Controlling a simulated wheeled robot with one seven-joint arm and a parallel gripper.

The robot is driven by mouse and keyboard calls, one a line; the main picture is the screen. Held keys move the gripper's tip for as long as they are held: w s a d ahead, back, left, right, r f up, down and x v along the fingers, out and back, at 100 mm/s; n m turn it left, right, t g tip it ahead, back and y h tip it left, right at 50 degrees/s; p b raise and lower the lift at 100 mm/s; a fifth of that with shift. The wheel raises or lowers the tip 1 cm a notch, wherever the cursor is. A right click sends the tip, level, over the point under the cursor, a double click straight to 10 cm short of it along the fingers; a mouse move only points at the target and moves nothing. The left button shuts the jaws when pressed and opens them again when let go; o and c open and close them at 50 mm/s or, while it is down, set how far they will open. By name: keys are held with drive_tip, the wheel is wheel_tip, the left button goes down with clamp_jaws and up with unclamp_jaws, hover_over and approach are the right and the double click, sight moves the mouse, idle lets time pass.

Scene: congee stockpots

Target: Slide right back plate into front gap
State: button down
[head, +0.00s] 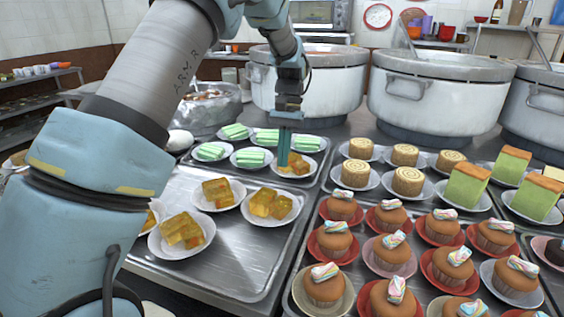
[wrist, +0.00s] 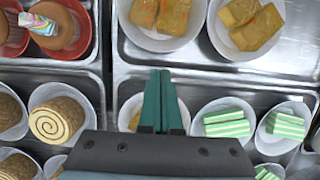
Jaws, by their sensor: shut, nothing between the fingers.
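A white plate of yellow cake squares (head: 306,170) sits on the back tray beside my gripper (head: 283,164). My gripper points down, with its two teal fingers shut and empty. In the wrist view, the fingers (wrist: 160,73) partly hide this plate (wrist: 122,112). I cannot tell whether they touch it. On the front tray (head: 250,265), two plates of yellow cake stand behind, the right one (head: 271,218) and the left one (head: 225,205). Another (head: 181,250) stands nearer on the left, with one more partly hidden by my arm. The tray's front right is bare.
Plates of green layered cake (head: 249,158) fill the back tray around the gripper. Cupcakes on plates (head: 391,255) crowd the tray to the right, with rolled cakes (head: 408,181) behind them. Large stockpots (head: 430,95) stand at the back. A raised rim separates the trays.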

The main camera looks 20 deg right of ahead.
sight(280, 184)
drive_tip(key=p+x, duration=0.1)
drive_tip(key=x, duration=0.6)
drive_tip(key=shift+a+f, duration=0.2)
drive_tip(key=shift+f, duration=0.15)
